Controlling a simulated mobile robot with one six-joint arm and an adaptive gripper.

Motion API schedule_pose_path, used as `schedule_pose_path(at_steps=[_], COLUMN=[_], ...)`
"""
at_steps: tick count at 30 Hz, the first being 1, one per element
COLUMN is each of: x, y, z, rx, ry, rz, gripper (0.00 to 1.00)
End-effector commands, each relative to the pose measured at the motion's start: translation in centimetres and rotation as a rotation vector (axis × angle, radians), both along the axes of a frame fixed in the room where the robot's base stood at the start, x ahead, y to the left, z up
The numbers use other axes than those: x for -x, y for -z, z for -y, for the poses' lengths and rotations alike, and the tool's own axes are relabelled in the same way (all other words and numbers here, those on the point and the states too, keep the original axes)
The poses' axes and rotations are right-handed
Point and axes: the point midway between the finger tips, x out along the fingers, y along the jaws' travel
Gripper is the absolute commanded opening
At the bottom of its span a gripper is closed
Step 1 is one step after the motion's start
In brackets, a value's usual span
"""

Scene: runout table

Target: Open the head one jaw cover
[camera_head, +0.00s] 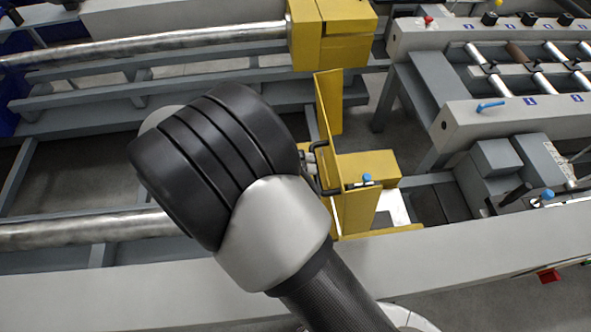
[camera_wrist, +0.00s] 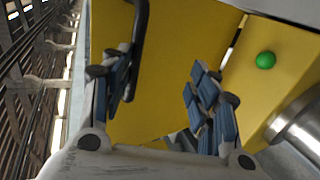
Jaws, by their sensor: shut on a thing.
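The yellow jaw cover (camera_head: 326,112) stands upright as a thin panel at the near yellow head housing (camera_head: 372,163) in the head view. It stands at an angle to the housing, with floor showing beyond. Its black handle (camera_head: 323,182) is on the panel's left side. My gripper (camera_wrist: 165,88) is at the handle, shut on it; my arm mostly hides it in the head view. In the wrist view the black bar of the handle (camera_wrist: 139,38) runs down beside the left finger. The yellow panel (camera_wrist: 180,50) fills the space behind the fingers.
A second yellow housing (camera_head: 335,35) stands at the back with a long steel bar (camera_head: 150,45). A near steel bar (camera_head: 85,231) runs left behind my arm. Roller conveyor frames (camera_head: 510,120) are at right. A green knob (camera_wrist: 265,60) shows on yellow metal.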

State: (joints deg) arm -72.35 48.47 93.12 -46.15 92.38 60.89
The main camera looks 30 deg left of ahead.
Motion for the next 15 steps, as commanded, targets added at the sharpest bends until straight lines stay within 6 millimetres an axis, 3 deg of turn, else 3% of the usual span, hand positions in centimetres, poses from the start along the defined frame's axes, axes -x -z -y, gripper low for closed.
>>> schedule_pose_path(at_steps=[1,9,15], x=[0.2,0.3,1.6], y=[0.7,0.6,-0.4], z=[0.2,0.0,-2.0], rx=[-0.001,-0.002,-0.005], ry=[0.005,0.004,0.001], rz=[-0.014,-0.014,-0.010], gripper=[0.36,0.34,0.31])
